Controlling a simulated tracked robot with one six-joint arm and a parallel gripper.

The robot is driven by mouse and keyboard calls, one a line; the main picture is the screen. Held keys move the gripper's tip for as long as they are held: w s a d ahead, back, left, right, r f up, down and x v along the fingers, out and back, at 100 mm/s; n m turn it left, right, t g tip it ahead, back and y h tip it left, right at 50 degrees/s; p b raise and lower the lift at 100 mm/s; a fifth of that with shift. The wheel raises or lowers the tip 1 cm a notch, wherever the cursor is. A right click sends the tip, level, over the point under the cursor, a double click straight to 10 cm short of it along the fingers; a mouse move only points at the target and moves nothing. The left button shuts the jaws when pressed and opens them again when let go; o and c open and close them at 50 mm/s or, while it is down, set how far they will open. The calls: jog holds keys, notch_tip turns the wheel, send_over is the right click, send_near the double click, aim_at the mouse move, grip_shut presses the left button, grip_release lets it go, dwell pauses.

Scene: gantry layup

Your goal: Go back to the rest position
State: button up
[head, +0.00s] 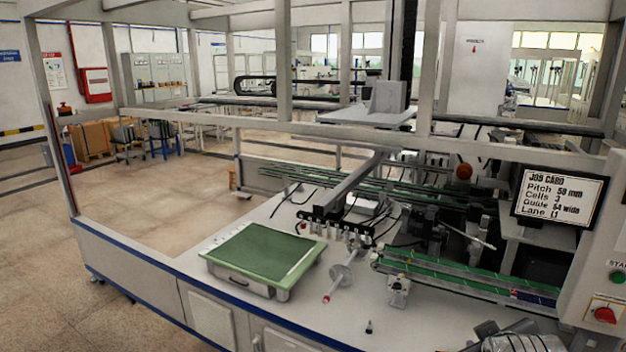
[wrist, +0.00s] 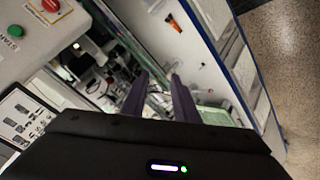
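My gripper (wrist: 159,76) shows in the wrist view. Its two dark fingers stand apart with a clear gap between them, and nothing is held in the gap. The fingers point over the bench, and they look clear of its surface. The gripper's fingers are not clearly visible in the head view.
A bench (head: 345,308) carries a green-topped case (head: 262,252), green rails (head: 465,278) and a small dark piece (head: 369,327). A job card screen (head: 557,196) and a red button (head: 605,314) are at right. Gantry posts (head: 284,60) rise behind. Open floor (head: 150,200) lies left.

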jog(key=s+a+m+g+y, duration=0.1)
jog(key=s+a+y, duration=0.1)
jog(key=s+a, duration=0.3)
jog(key=s+a+m+g+y, duration=0.1)
jog(key=s+a, duration=0.4)
jog(key=a, duration=0.8)
jog(key=shift+s+r+m+g+y, duration=0.3)
jog(key=shift+s+g+y, duration=0.1)
jog(key=shift+g+y, duration=0.35)
